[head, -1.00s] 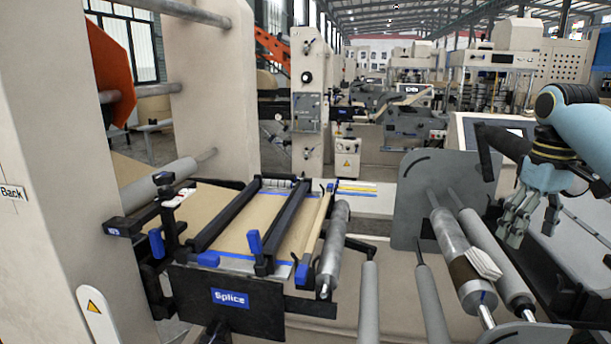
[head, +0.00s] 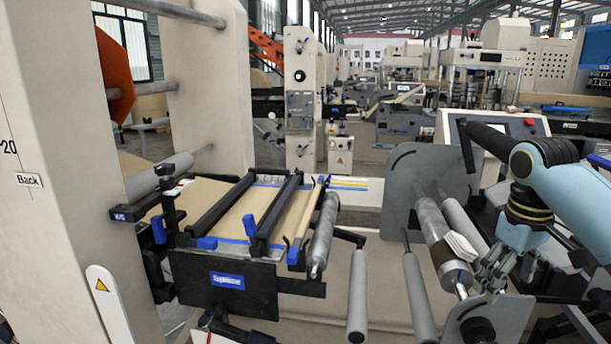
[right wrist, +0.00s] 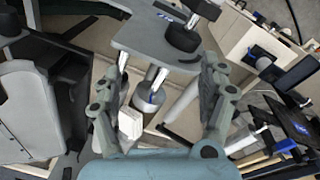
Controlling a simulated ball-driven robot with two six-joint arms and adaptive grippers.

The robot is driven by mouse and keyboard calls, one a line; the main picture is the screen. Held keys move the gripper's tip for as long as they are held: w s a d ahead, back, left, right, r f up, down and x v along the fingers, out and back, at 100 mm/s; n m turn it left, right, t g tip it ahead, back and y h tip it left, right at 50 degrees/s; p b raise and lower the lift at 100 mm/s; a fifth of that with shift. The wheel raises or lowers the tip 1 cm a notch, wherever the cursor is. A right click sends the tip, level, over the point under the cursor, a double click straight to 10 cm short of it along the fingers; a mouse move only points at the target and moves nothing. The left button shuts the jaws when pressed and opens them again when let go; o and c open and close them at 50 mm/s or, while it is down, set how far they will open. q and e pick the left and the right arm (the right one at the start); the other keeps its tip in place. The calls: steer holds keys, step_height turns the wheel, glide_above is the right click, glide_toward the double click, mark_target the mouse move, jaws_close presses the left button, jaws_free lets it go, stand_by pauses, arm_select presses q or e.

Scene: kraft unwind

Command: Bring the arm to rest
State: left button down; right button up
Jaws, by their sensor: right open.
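My right gripper (head: 505,268) is at the right of the head view, pointing down beside the end of a grey roller (head: 432,222). It is open and appears empty. In the right wrist view the two fingers of the right gripper (right wrist: 162,100) are spread apart, with the roller end (right wrist: 150,98) and a white pad (right wrist: 130,122) showing between them. The white pad (head: 460,247) also shows on the roller in the head view. I cannot tell whether the fingers touch it. My left gripper is not in view.
A splice table (head: 225,282) with black bars and blue clamps stands at centre left. A grey side plate (head: 400,190) stands behind the rollers, and another plate (head: 480,325) is below my right gripper. A console (head: 490,125) stands behind my right arm.

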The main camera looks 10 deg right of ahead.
steer(key=s+a+f+t, duration=0.1)
steer(key=s+a+f, duration=0.5)
steer(key=s+a, duration=0.3)
steer(key=s+a+r+t, duration=0.1)
steer(key=s+a+r, duration=0.1)
steer(key=s, duration=0.6)
steer(key=s+a+r+t, duration=0.1)
steer(key=s+a, duration=0.2)
steer(key=s, duration=0.5)
step_height(320, 180, down, 36)
steer(key=d+m+g+b, duration=0.1)
steer(key=d+b, duration=0.2)
steer(key=b, duration=0.9)
steer(key=s+f+b, duration=0.4)
steer(key=s+f, duration=0.2)
steer(key=f, duration=0.4)
steer(key=s+f+g+b, duration=0.1)
steer(key=s+f+b, duration=0.3)
steer(key=s+f, duration=0.3)
steer(key=s+d+f+b, duration=0.1)
steer(key=s+f+b, duration=0.3)
steer(key=f, duration=0.9)
steer(key=s, duration=0.3)
steer(key=shift+g, duration=0.3)
steer(key=shift+s+f, duration=0.1)
